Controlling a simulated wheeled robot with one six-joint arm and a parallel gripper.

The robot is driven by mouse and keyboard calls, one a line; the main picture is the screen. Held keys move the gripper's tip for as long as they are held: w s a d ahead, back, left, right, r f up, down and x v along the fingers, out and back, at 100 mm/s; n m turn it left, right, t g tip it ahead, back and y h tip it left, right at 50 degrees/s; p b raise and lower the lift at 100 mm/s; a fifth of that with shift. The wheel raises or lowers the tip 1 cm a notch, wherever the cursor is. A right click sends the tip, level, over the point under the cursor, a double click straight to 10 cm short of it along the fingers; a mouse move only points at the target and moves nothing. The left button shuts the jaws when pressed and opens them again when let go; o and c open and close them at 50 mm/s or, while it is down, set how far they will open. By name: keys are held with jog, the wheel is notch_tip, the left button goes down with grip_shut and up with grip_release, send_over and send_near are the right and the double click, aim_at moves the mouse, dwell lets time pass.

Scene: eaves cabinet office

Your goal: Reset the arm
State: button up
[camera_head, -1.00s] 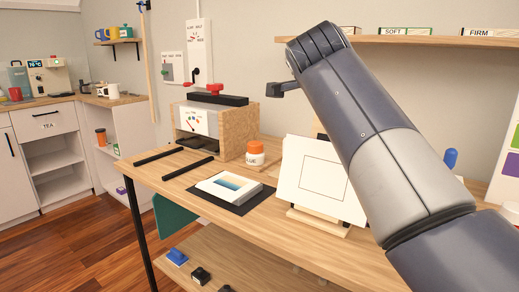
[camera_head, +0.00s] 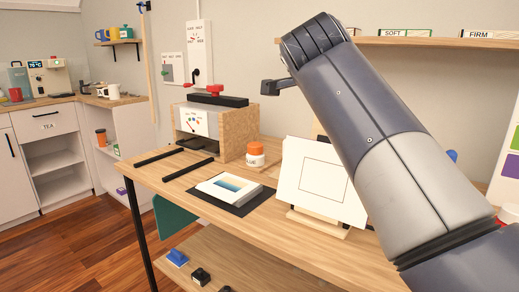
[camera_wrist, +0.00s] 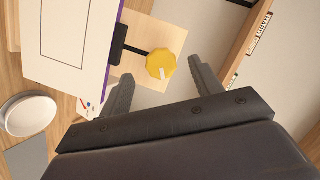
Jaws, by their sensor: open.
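My gripper (camera_wrist: 160,90) shows in the wrist view with its two fingers spread apart and nothing between them. Beyond the fingers are a yellow knob (camera_wrist: 161,65) and the board with a drawn rectangle (camera_wrist: 70,30); the fingers appear apart from both. In the head view my arm rises from the lower right and bends at the top, above the workbench (camera_head: 270,232).
On the bench stand a wooden press-like box (camera_head: 238,130), an orange-capped jar (camera_head: 255,155), a print on a dark mat (camera_head: 228,187) and the white board on its easel (camera_head: 322,178). A wall shelf (camera_head: 440,42) with labelled boxes is behind my arm. The bench's front strip is clear.

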jog(key=x, duration=0.4)
jog(key=shift+s+b, duration=0.1)
jog(key=shift+b, duration=0.2)
jog(key=n+g+h+p, duration=0.1)
jog(key=n+h+p, duration=0.1)
jog(key=n+p, duration=0.3)
jog(key=n+g+h+p, duration=0.1)
jog(key=n+h+p, duration=0.1)
jog(key=n+p, duration=0.3)
jog(key=n+g+h+p, duration=0.1)
jog(key=n+p, duration=0.4)
jog(key=n, duration=0.5)
jog(key=shift+s+a+r+g+h, duration=0.1)
jog(key=shift+a+r+g+h, duration=0.15)
jog(key=shift+h, duration=0.25)
jog(key=shift+f+n, duration=0.1)
jog(key=shift+n, duration=0.2)
